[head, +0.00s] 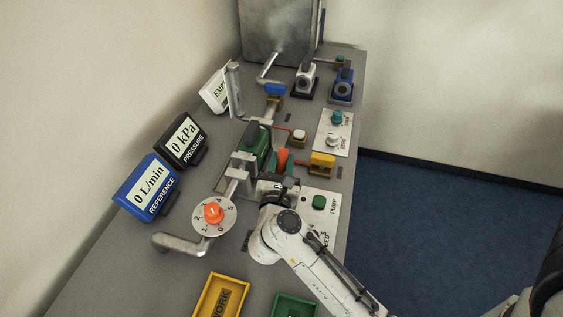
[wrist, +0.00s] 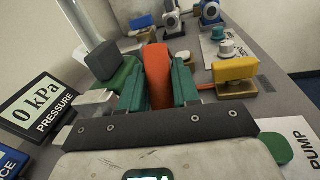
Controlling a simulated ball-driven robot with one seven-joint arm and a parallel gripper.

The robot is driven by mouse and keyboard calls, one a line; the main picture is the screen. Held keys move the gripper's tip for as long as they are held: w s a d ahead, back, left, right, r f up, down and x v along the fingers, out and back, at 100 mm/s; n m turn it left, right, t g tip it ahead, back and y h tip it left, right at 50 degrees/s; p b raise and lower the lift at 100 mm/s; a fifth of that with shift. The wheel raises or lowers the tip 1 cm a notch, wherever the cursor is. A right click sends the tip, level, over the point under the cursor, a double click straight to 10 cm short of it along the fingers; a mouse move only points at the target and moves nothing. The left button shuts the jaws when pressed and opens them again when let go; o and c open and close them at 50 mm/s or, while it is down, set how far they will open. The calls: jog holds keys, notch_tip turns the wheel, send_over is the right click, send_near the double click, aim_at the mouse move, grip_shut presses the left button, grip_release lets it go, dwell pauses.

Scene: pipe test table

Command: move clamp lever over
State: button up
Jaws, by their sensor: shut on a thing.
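The orange clamp lever (head: 281,157) stands up beside a dark green block (head: 256,141) near the middle of the table. In the wrist view the lever (wrist: 157,66) lies between the two teal fingers of my gripper (wrist: 159,84). My gripper is shut on the lever, with one finger on each side. The green block (wrist: 112,86) sits just left of the left finger. The lever's lower end and its pivot are hidden behind the fingers and the gripper body.
The pump panel (head: 325,210) with a green button is beside my gripper. An orange dial (head: 213,213) and two displays, pressure (head: 181,139) and reference (head: 147,187), are left. Yellow (head: 207,297) and green trays (head: 282,306) are in front.

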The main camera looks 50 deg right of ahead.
grip_shut()
jog(key=shift+f, duration=0.1)
jog(key=shift+a+f+h+b, duration=0.1)
jog(key=shift+a+h+b, duration=0.2)
jog(key=shift+b, duration=0.95)
jog(key=b, duration=0.1)
jog(key=a+t+h+b, duration=0.1)
jog(key=b, duration=0.1)
jog(key=shift+s+r, duration=0.25)
jog(key=shift+s+a+r+n+t+h+b, duration=0.1)
jog(key=shift+a+r+n+t+h+b, duration=0.3)
jog(key=shift+b, duration=0.7)
jog(key=shift+d+r, duration=0.1)
jog(key=o, duration=0.8)
grip_release()
